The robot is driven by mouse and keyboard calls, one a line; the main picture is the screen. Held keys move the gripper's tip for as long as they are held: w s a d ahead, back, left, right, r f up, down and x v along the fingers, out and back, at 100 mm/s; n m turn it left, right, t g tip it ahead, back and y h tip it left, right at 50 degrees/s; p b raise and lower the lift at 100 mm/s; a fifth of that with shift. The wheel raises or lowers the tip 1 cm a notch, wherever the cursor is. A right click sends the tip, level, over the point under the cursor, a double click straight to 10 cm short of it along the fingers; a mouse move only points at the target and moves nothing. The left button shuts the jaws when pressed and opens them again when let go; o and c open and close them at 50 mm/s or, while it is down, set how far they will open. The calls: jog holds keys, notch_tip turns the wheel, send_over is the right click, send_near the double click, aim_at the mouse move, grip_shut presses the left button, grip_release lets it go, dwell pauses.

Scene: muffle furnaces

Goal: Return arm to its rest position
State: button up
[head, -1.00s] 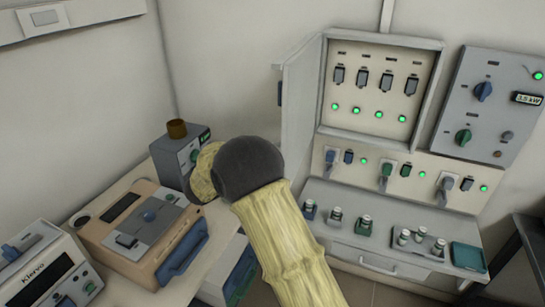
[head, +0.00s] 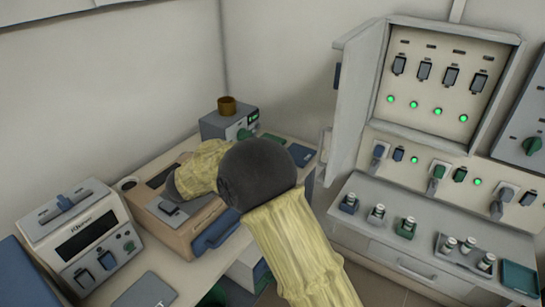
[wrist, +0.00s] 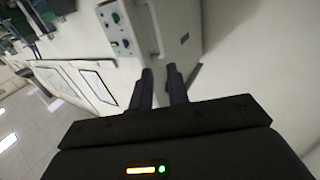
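My arm, in a pale yellow sleeve with a dark round elbow joint, reaches up from the bottom of the head view and bends left over the bench. Its far end hangs above the beige furnace unit, and the fingers cannot be made out there. In the wrist view my gripper (wrist: 160,72) shows two dark fingers standing apart, with a narrow gap and nothing held between them. Beyond the fingertips is a pale cabinet (wrist: 172,40) with a small panel of knobs; whether they touch it cannot be told, but no contact shows.
The beige unit (head: 201,236) stands under my arm, with a white meter box (head: 85,240) left of it and a grey box (head: 228,124) behind. An open electrical cabinet (head: 438,85) and a shelf with small bottles (head: 378,213) stand right. Floor (wrist: 40,125) shows left in the wrist view.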

jog(key=w+d+r+n+t+y+p, duration=0.2)
jog(key=w+d+r+n+t+y, duration=0.3)
jog(key=w+y, duration=0.35)
jog(key=s+d+f+n+g+y, duration=0.2)
jog(key=s+d+f+g, duration=0.2)
jog(key=s, duration=0.5)
jog(key=s+d+f+n+g+y+p, duration=0.1)
jog(key=s+d+f, duration=0.4)
jog(key=s, duration=0.5)
jog(key=s+d+f+n+g+y+p, duration=0.1)
jog(key=s+d+f+n+g+y, duration=0.3)
jog(key=s, duration=0.6)
jog(key=d+f+g, duration=0.1)
jog(key=d+g, duration=0.1)
jog(key=shift+s+g, duration=0.25)
jog(key=shift+g, duration=0.05)
jog(key=shift+w, duration=0.1)
